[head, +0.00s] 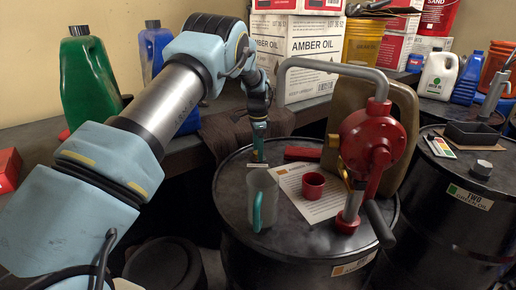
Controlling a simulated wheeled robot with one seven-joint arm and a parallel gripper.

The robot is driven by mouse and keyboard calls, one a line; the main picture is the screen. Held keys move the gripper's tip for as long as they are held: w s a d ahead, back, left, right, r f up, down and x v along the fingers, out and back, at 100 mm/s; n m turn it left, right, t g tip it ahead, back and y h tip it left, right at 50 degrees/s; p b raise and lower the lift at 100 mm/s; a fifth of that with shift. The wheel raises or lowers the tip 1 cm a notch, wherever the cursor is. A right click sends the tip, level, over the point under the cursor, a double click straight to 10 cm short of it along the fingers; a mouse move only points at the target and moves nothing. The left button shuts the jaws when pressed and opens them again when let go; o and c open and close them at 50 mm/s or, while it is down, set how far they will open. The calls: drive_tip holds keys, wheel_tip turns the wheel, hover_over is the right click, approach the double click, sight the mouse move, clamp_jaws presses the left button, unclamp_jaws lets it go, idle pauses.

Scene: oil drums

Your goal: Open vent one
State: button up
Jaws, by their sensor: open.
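The drum at right (462,225) is labelled TWO and has a dark round cap (481,169).
A red hand pump (372,145) with a grey spout rises from the front drum's right side. A red cup (313,185) stands on a paper sheet (325,205). A tan can (345,105) stands behind. A black tray (472,134) sits on drum TWO. Boxes (298,45) and bottles line the bench.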

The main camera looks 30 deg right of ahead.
clamp_jaws()
idle(0.6)
